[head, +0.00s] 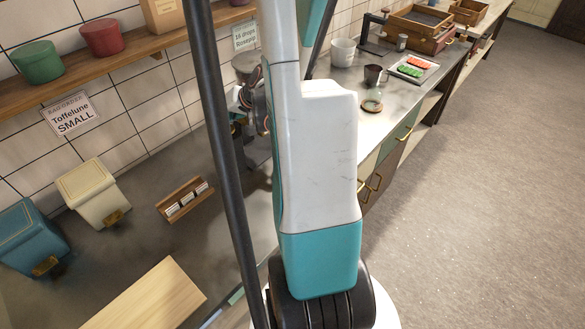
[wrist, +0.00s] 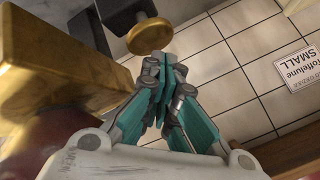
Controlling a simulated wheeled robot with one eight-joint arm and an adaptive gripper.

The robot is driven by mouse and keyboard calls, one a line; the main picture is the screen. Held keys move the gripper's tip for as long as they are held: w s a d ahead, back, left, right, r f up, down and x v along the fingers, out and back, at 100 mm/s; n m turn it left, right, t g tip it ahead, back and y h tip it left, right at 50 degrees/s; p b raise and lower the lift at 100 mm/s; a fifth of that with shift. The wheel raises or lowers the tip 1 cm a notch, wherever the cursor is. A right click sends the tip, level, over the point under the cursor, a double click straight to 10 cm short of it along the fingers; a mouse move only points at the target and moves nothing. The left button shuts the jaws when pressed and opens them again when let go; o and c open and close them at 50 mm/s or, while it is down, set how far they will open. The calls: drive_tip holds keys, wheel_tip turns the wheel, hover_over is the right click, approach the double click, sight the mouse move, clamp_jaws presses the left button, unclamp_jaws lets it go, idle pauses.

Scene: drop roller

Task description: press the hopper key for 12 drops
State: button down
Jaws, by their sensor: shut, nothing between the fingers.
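My gripper (wrist: 157,68) is shut and empty in the wrist view. Its fingertips appear just below a round brass disc (wrist: 149,36), which looks like the hopper key; I cannot tell if they touch. The disc sits under a dark block (wrist: 118,10). In the head view, a grey metal hopper bowl (head: 245,64) stands by the wall, partly hidden by my arm. My gripper (head: 248,104) is just below it there, mostly hidden. A wall card (head: 245,37) above the hopper reads something like "drops Rosepip"; its number is hard to read.
A wide brass part (wrist: 70,70) is close on the left in the wrist view. A cream bin (head: 94,194), a blue bin (head: 30,240), a small wooden rack (head: 185,199) and a wooden board (head: 150,300) are on the counter. A shelf (head: 130,47) runs above.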

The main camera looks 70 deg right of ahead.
sight(229, 127)
wheel_tip(229, 127, up, 6)
drive_tip(key=p, duration=0.3)
drive_tip(key=shift+f, duration=0.15)
idle(1.8)
